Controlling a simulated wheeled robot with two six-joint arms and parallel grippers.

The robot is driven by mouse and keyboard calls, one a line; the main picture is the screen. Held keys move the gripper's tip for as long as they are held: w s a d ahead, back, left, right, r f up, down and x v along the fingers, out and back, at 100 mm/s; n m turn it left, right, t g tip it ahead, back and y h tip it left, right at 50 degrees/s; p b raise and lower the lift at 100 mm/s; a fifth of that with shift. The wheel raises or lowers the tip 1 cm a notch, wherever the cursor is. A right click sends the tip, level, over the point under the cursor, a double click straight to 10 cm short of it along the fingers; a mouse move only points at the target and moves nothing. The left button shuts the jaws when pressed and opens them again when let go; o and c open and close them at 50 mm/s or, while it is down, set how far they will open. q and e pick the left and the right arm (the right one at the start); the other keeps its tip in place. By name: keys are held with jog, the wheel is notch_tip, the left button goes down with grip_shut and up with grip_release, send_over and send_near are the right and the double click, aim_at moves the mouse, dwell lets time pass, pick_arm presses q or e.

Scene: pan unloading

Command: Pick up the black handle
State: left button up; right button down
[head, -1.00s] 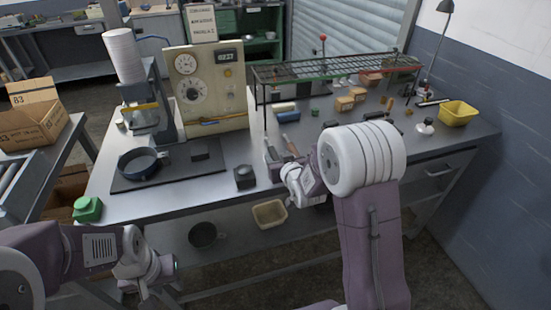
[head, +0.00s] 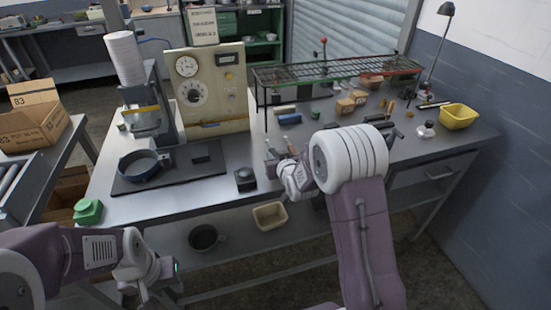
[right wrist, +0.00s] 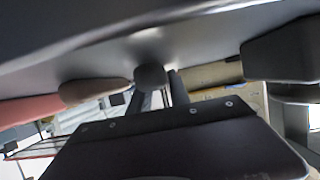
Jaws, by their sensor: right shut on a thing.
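The black handle (right wrist: 150,77) shows in the right wrist view as a dark rounded end between the fingers of my right gripper (right wrist: 158,95). The gripper is shut on it, close to the grey bench top. In the head view my right gripper (head: 276,151) is at the bench's front part, right of the small black block, and the handle cannot be made out there. My left gripper (head: 165,285) hangs low in front of the bench, away from everything on it; its finger gap is unclear.
A tan handle (right wrist: 95,92) and a red one (right wrist: 30,110) lie beside my right gripper. A black block (head: 245,179) and a blue-black pan (head: 138,166) stand to its left. A wire rack (head: 335,70) stands over the bench behind it. A yellow bin (head: 459,116) is far right.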

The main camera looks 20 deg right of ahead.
aim_at(275, 156)
notch_tip(275, 156, up, 4)
jog(key=shift+r+p, duration=0.15)
jog(key=shift+p, duration=0.15)
jog(key=s+d+r+p, duration=0.2)
jog(key=d+r, duration=0.4)
jog(key=d, duration=0.5)
jog(key=shift+v, duration=0.95)
